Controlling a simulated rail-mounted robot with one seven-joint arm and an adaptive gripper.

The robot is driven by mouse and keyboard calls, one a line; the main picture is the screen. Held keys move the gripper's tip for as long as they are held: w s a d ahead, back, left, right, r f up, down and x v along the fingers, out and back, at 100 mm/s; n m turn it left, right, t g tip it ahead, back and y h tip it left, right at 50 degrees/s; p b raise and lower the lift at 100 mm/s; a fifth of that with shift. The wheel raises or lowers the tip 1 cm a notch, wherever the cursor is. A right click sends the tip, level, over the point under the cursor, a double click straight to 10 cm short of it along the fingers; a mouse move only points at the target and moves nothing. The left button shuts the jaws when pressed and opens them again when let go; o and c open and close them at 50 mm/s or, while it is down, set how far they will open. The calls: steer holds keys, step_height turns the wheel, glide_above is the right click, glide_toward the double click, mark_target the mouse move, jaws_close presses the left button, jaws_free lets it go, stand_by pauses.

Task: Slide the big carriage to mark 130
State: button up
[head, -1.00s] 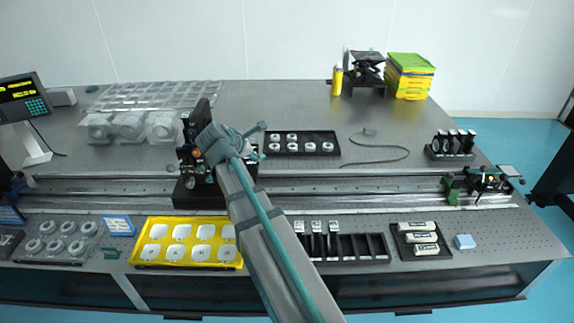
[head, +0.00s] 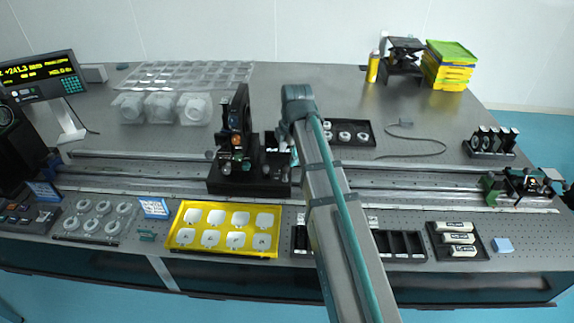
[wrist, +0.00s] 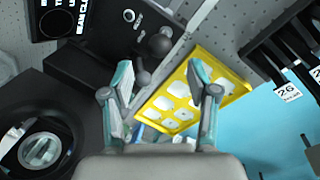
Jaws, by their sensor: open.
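The big carriage (head: 232,184) is a black block with upright optics on the long rail, left of the middle in the head view. Its black top (wrist: 115,30) and a round-headed knob (wrist: 159,44) show in the wrist view. My gripper (wrist: 160,78) is open, its two teal and grey fingers apart with nothing between them. The knob lies just beyond the fingertips. In the head view my gripper is at the carriage's right side, largely hidden by my arm. The display (head: 40,78) at left reads about +241.3.
A yellow tray (head: 174,244) of white pieces lies in front of the rail. A black slotted rack (head: 400,245) is partly behind my arm. A smaller carriage (head: 520,185) stands at the rail's right end. The rail between the carriages looks clear apart from my arm.

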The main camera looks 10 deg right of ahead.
mark_target(286, 166)
steer(key=shift+w+a+f+p, duration=0.1)
steer(key=shift+w+f+p, duration=0.1)
steer(key=shift+f, duration=0.9)
steer(key=shift+w+f+p, duration=0.15)
steer(key=shift+w+f, duration=0.1)
steer(key=shift+f, duration=0.9)
steer(key=shift+w+a+f+p, duration=0.1)
steer(key=shift+w+f+p, duration=0.1)
steer(key=shift+f, duration=0.9)
jaws_close()
